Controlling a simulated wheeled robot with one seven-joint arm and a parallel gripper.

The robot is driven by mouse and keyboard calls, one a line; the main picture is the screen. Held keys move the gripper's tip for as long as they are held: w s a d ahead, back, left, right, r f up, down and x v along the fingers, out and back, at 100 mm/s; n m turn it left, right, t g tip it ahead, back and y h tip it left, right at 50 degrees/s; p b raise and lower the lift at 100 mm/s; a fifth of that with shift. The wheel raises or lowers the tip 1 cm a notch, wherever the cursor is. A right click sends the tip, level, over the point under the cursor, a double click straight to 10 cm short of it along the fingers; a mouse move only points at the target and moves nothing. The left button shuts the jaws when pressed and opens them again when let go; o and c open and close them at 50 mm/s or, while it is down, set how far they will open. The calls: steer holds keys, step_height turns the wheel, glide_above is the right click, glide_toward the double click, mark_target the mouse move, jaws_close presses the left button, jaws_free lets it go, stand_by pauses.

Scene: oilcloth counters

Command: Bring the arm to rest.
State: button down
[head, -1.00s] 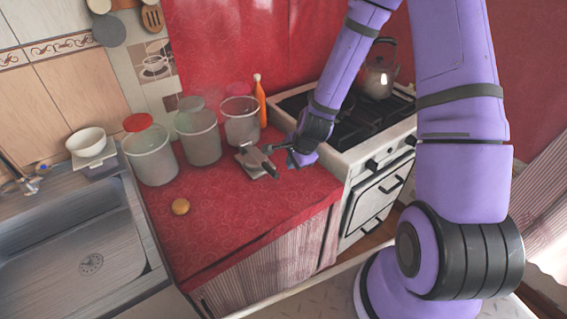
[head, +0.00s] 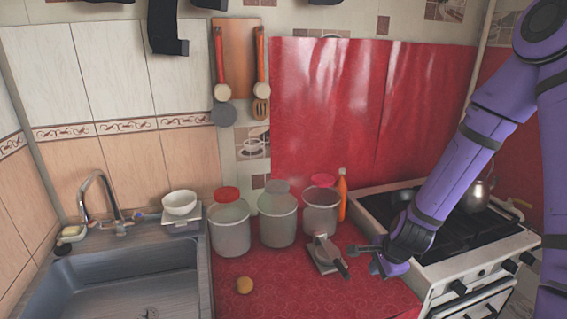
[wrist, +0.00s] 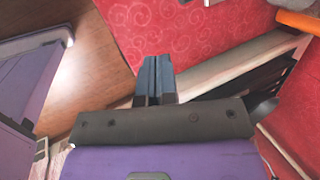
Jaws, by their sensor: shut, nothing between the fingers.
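My gripper (head: 354,250) is at the end of my purple arm, over the right part of the red counter (head: 290,300). In the wrist view my gripper (wrist: 155,66) shows its two dark fingers together, with nothing between them. In the head view it is close to the right side of a grey metal press-like device (head: 322,254) with a dark handle. I cannot tell whether they touch. The wrist view shows red patterned cloth, a pale edge and a brown wooden surface beyond the fingers.
Three jars stand along the back: red-lidded (head: 229,232), grey-lidded (head: 277,225) and pink-lidded (head: 321,215). An orange bottle (head: 342,198) is beside them. The stove (head: 480,255) is right, the sink (head: 110,285) left. The counter's front middle is clear.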

steer(key=s+r+n+h, duration=0.1)
steer(key=s+r+n, duration=0.3)
steer(key=r, duration=0.7)
steer(key=s+r+n, duration=0.1)
steer(key=r+n, duration=0.4)
steer(key=r, duration=0.5)
steer(key=s+r+n+t, duration=0.1)
steer(key=s+r+n, duration=0.6)
steer(key=s+r, duration=0.7)
steer(key=s, duration=0.3)
steer(key=shift+d+r+n+h, duration=0.3)
steer(key=shift+d, duration=0.1)
